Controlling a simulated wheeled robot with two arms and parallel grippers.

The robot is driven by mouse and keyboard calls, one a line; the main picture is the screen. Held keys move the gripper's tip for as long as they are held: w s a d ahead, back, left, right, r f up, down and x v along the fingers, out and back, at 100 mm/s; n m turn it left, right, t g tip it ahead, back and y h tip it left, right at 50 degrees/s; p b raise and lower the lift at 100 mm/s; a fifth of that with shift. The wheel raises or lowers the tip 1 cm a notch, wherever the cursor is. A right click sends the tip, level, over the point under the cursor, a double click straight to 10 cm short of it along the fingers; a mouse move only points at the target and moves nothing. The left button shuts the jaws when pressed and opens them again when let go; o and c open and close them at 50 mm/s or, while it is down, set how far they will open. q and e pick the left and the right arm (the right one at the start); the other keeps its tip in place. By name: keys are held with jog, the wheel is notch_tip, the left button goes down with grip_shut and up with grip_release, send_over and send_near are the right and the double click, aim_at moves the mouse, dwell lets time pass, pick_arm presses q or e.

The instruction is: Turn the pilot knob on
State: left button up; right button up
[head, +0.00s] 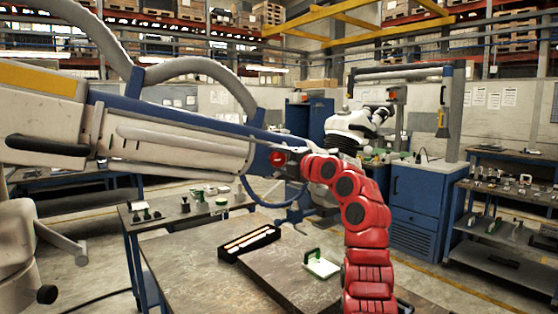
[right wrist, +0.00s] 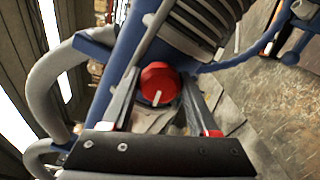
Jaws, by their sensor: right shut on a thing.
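The pilot knob (head: 277,158) is a small red round knob on the end part of the big blue and white arm (head: 180,140). In the right wrist view the knob (right wrist: 160,83) faces me, with a white mark on its face pointing down. My red right arm reaches up to it, and its gripper (head: 288,160) is at the knob. In the right wrist view the two fingers of the gripper (right wrist: 158,88) stand on either side of the knob, shut on it. My left gripper is not in view.
A metal worktable (head: 200,275) stands below, with a black tray (head: 248,243) and a green-handled white block (head: 321,264) on it. A blue cabinet (head: 418,205) and shelves of parts (head: 505,215) stand at right.

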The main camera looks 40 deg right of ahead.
dwell(0.4)
jog(key=o, duration=1.4)
jog(key=shift+c, duration=0.2)
jog(key=shift+s, duration=0.1)
jog(key=s+a+b, duration=0.2)
jog(key=s+b, duration=0.1)
jog(key=s, duration=1.4)
jog(key=shift+f, duration=0.1)
